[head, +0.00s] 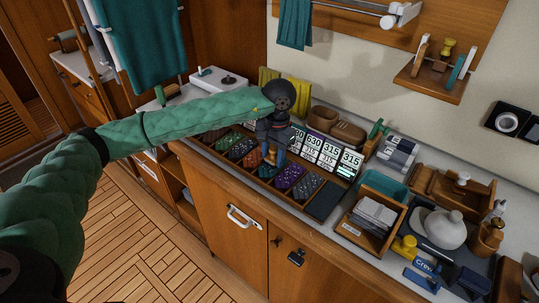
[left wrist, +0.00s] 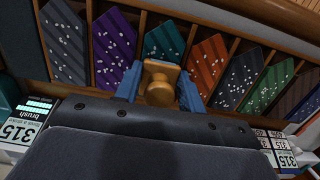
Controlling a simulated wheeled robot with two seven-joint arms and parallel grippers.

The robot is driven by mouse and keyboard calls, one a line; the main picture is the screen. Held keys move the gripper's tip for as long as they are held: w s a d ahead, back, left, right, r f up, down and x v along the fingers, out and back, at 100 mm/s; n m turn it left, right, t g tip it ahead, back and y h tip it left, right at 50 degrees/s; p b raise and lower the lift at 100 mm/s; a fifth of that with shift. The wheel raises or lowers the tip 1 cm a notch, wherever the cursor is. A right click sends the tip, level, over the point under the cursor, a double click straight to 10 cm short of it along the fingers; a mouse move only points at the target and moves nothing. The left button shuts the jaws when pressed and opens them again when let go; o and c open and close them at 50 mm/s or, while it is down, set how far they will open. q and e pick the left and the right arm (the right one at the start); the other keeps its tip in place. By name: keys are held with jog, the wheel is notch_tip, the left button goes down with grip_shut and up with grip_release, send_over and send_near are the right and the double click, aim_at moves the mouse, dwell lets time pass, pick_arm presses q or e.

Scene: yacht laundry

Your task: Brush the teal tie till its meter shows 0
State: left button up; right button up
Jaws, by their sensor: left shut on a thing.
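My left gripper (head: 271,154) points down over the tie tray. Its blue fingers (left wrist: 160,88) are shut on the knob of a wooden brush (left wrist: 160,73). The teal tie (left wrist: 163,40) lies in its compartment under the brush, with pale specks on its visible part; the brush hides the near part. In the head view the teal tie (head: 267,171) shows just below the gripper. I cannot tell whether the brush touches it. White number cards (head: 329,153) stand behind the tray, reading 630 and 315; which one belongs to the teal tie is unclear. My right gripper is out of view.
Purple (head: 289,176) and grey (head: 307,187) ties lie right of the teal one, others left. Brown shoes (head: 347,132) stand behind the cards.

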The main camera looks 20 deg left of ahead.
pick_arm(q)
jog(key=shift+w+d+p, duration=0.25)
jog(key=shift+w+p, duration=0.05)
jog(key=shift+w, duration=0.35)
jog(key=shift+r+b, duration=0.5)
jog(key=shift+r, duration=0.1)
jog(key=shift+f+b, duration=0.9)
jog(key=shift+b, duration=0.35)
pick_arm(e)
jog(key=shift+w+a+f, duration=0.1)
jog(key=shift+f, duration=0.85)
pick_arm(q)
jog(key=shift+f+b, duration=0.25)
jog(key=shift+b, duration=0.1)
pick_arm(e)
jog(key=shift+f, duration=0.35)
